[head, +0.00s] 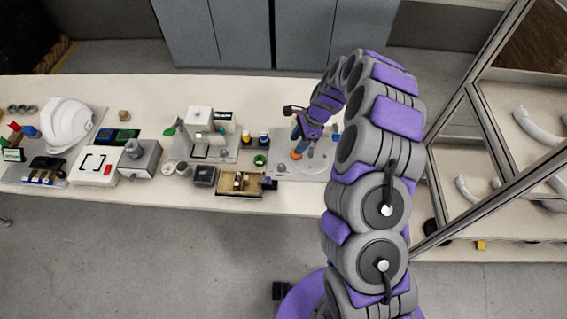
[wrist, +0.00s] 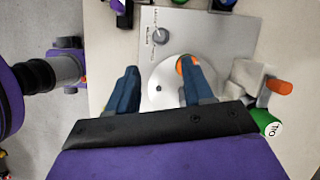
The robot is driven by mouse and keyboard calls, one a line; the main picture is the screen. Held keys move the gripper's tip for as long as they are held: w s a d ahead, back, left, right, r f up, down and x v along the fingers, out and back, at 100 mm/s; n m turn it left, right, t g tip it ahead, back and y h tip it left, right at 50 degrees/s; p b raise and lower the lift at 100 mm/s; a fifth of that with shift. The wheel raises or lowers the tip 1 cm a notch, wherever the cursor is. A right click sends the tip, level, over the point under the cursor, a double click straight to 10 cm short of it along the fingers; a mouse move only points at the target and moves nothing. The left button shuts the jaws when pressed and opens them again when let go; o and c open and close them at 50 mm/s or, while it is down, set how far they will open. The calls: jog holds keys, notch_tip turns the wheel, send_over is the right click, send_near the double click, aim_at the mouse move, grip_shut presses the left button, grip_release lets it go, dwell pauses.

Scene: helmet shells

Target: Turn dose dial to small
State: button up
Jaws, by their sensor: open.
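A small grey knob (wrist: 158,36), which looks like the dose dial, sits on a pale metal plate (wrist: 205,25) in the wrist view. In the head view, my gripper (head: 303,140) is above the plate (head: 285,174); I cannot make out the dial there.
An orange-handled item (wrist: 279,87) and a green-capped oil container (wrist: 267,124) are close right of my gripper. In the head view, a brown tray (head: 226,190), small bottles and a white helmet shell (head: 68,124) stand leftward along the bench. A framed rack stands right.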

aim_at(282, 165)
jog(key=b+x, duration=0.1)
jog(key=x, duration=1.2)
jog(key=shift+w+a+f+b, duration=0.1)
jog(key=shift+f+b, duration=0.05)
jog(key=shift+b, duration=0.25)
jog(key=shift+c, duration=0.4)
grip_shut()
